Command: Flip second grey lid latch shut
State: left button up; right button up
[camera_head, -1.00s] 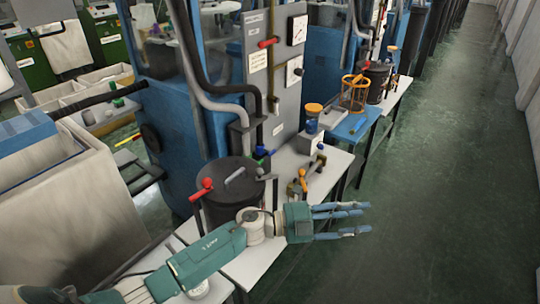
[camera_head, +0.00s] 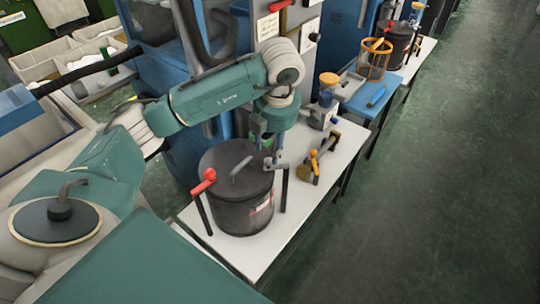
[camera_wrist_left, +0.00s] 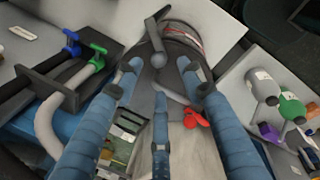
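A dark lidded pot (camera_head: 238,203) stands on a white bench, with a grey bar handle (camera_head: 240,169) on its lid. A red-knobbed latch (camera_head: 207,178) sits at its left rim and a grey latch (camera_head: 272,163) at its right rim. The grey latch's round knob (camera_wrist_left: 157,59) shows between my fingers in the left wrist view, and the red latch (camera_wrist_left: 192,118) lies beyond them. My left gripper (camera_head: 264,143) points down just behind the grey latch. Its fingers (camera_wrist_left: 160,76) are spread, with nothing visibly gripped; contact with the knob cannot be told. My right gripper is out of view.
Hoses with blue (camera_wrist_left: 70,42) and green (camera_wrist_left: 97,48) valve handles lie beside the gripper. A blue machine (camera_head: 180,165) stands behind. The floor at right is clear.

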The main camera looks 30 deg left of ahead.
aim_at(269, 159)
pick_arm(q)
jog(key=f, duration=0.2)
jog(key=a+f+p, duration=0.1)
jog(key=f, duration=0.2)
jog(key=shift+w+a+f, duration=0.15)
jog(key=shift+w+f, duration=0.15)
jog(key=shift+w, duration=0.1)
jog(key=shift+f+p, duration=0.3)
jog(key=shift+f, duration=0.2)
jog(key=shift+w+f, duration=0.1)
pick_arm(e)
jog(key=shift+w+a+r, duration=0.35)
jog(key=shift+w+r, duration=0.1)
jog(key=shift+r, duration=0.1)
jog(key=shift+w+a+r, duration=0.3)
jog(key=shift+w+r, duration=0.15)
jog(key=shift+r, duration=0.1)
